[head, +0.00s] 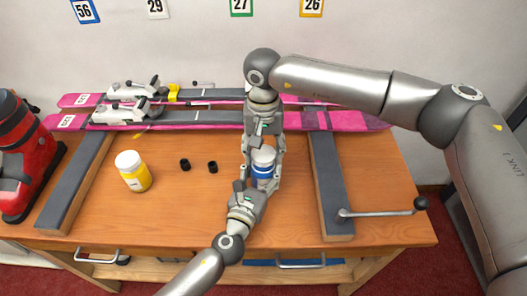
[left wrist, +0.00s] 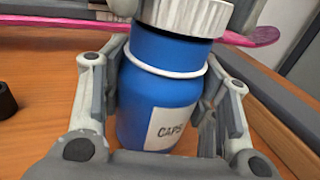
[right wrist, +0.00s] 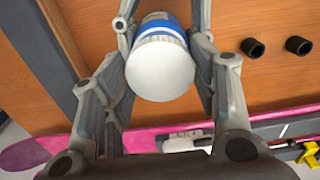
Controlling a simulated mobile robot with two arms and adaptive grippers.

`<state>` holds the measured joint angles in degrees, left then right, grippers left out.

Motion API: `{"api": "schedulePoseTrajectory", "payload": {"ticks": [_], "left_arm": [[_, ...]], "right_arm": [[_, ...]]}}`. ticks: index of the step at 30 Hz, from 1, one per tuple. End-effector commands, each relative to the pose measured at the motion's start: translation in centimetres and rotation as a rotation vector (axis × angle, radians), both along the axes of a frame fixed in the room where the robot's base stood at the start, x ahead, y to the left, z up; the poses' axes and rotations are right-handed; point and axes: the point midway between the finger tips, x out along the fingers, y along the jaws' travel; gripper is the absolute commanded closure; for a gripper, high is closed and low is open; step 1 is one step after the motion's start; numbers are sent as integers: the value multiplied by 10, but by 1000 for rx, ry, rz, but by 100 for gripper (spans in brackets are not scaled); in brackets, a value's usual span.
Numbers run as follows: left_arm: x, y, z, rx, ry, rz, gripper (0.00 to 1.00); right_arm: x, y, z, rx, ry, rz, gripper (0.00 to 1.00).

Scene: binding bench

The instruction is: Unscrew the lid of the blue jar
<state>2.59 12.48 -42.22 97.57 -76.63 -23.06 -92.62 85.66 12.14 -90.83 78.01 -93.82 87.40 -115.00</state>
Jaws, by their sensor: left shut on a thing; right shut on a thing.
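The blue jar (head: 262,173) stands upright on the wooden bench, with a white ribbed lid (head: 264,156) on top. In the left wrist view the jar (left wrist: 165,85) shows a "CAPS" label and a white ring at its shoulder. My left gripper (head: 258,186) is shut on the jar's body from the near side. My right gripper (head: 264,147) comes down from above and is shut on the lid, which also shows between its fingers in the right wrist view (right wrist: 160,68). The lid sits over the dark blue neck; I cannot tell how far its thread is turned.
A yellow jar (head: 134,172) with a white lid and two small black caps (head: 198,166) stand left of the blue jar. Pink skis (head: 200,118) lie along the back. Grey-topped rails (head: 331,185) flank the work area; a crank handle (head: 385,212) is at right. A red boot (head: 25,150) stands far left.

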Motion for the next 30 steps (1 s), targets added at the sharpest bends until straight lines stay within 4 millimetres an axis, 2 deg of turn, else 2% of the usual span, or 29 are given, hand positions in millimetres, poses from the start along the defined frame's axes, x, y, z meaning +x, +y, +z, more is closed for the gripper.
{"api": "schedulePoseTrajectory", "payload": {"ticks": [16, 25, 30], "left_arm": [[0, 0, -1, 1, 2, 0, 100], [0, 0, -1, 1, 2, 0, 100], [0, 0, -1, 1, 2, 0, 100]], "right_arm": [[0, 0, 8, 1, -1, 0, 75], [0, 0, 41, 1, -2, 0, 75], [0, 0, 46, 1, 1, 0, 75]]}}
